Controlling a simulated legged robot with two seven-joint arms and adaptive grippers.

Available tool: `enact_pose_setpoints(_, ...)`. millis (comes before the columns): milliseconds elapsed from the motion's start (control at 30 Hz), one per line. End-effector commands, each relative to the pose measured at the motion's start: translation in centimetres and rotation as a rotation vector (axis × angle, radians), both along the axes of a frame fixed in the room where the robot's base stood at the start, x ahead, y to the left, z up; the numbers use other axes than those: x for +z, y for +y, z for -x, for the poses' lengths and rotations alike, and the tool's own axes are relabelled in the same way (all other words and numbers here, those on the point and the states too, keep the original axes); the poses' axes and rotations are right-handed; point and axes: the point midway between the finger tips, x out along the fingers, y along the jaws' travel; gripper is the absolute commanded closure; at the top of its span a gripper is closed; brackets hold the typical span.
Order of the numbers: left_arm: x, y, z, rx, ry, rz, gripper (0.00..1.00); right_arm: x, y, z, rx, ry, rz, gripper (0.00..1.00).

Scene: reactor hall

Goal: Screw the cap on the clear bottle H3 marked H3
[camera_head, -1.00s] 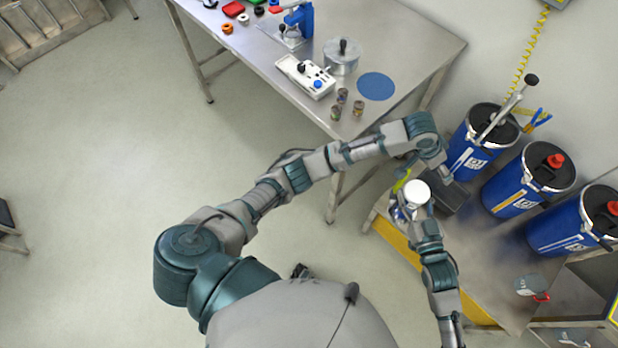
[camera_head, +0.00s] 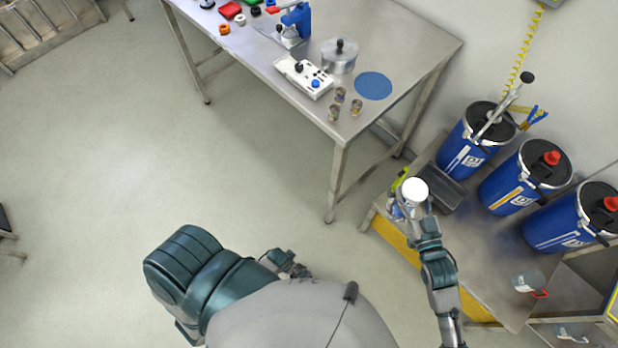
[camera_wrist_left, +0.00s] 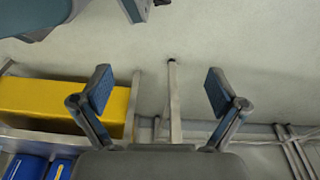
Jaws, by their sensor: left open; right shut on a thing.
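A white round cap (camera_head: 415,191) shows from above at the top of the bottle (camera_head: 398,212). The bottle is mostly hidden under it and by my right gripper (camera_head: 410,208), which is shut on the bottle at the edge of the low bench. I cannot read the mark, or tell how tightly the cap sits. My left gripper (camera_wrist_left: 157,92) is open and empty in the left wrist view, with floor beyond its blue pads. It is away from the bottle.
Several blue drums (camera_head: 515,178) stand on the low steel bench (camera_head: 485,247) with a yellow side, beside a dark tray (camera_head: 447,186). A steel table (camera_head: 265,62) carries a white device (camera_head: 304,77), a pot (camera_head: 339,57) and small jars.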

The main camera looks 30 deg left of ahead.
Motion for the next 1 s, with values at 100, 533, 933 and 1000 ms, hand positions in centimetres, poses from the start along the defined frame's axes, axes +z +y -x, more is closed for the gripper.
enact_pose_setpoints(100,-0.5,1.0,2.1,-0.006,0.015,-0.022,0.03,0.1,0.0,0.0,0.0,-0.002,-0.002,1.0)
enact_pose_setpoints(533,-0.5,1.2,2.5,-0.007,0.017,-0.026,0.03,0.3,0.0,0.0,0.0,-0.004,-0.002,1.0)
enact_pose_setpoints(933,1.6,1.2,2.0,-0.007,0.008,-0.026,0.03,1.8,0.0,0.0,0.0,-0.004,-0.002,1.0)
enact_pose_setpoints(1000,1.9,1.2,1.9,-0.007,0.006,-0.025,0.03,2.1,0.0,0.0,0.0,-0.004,-0.002,1.0)
